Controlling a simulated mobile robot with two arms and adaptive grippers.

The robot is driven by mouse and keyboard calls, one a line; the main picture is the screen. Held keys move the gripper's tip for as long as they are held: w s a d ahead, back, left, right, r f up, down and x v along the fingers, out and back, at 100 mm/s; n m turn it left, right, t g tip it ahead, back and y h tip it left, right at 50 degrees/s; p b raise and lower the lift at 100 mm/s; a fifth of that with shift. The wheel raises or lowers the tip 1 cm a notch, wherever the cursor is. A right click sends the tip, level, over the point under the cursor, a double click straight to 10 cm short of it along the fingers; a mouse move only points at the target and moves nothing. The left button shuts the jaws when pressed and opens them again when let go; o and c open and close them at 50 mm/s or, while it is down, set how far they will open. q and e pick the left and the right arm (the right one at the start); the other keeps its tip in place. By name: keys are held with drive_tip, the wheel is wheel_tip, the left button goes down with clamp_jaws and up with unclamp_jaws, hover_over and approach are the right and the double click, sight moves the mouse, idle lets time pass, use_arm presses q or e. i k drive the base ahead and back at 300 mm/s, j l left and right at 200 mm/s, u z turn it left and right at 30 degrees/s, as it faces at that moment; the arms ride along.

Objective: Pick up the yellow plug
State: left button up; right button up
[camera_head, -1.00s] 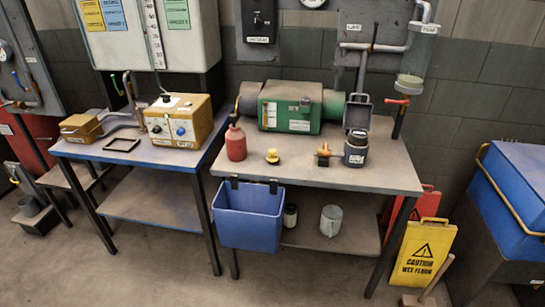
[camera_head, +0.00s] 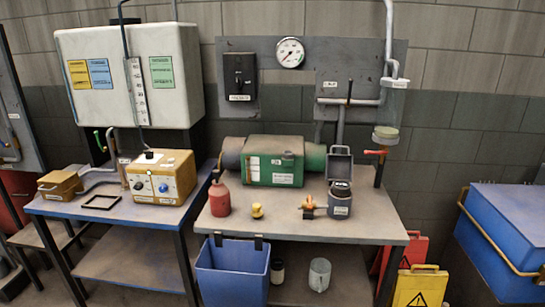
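The yellow plug (camera_head: 257,210) is a small yellow piece standing on the right-hand grey table (camera_head: 300,231), between a red bottle (camera_head: 219,198) on its left and a brass-coloured fitting (camera_head: 309,208) on its right. Nothing touches it. Neither of my grippers shows in the head view.
A green machine (camera_head: 271,169) stands behind the plug, and an open-lidded dark container (camera_head: 340,197) is to the right. A blue bin (camera_head: 232,270) hangs at the table's front edge. A yellow box (camera_head: 162,178) sits on the left table. A yellow caution sign (camera_head: 420,288) stands at lower right.

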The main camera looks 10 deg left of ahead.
sight(257, 212)
drive_tip(key=i, duration=0.9)
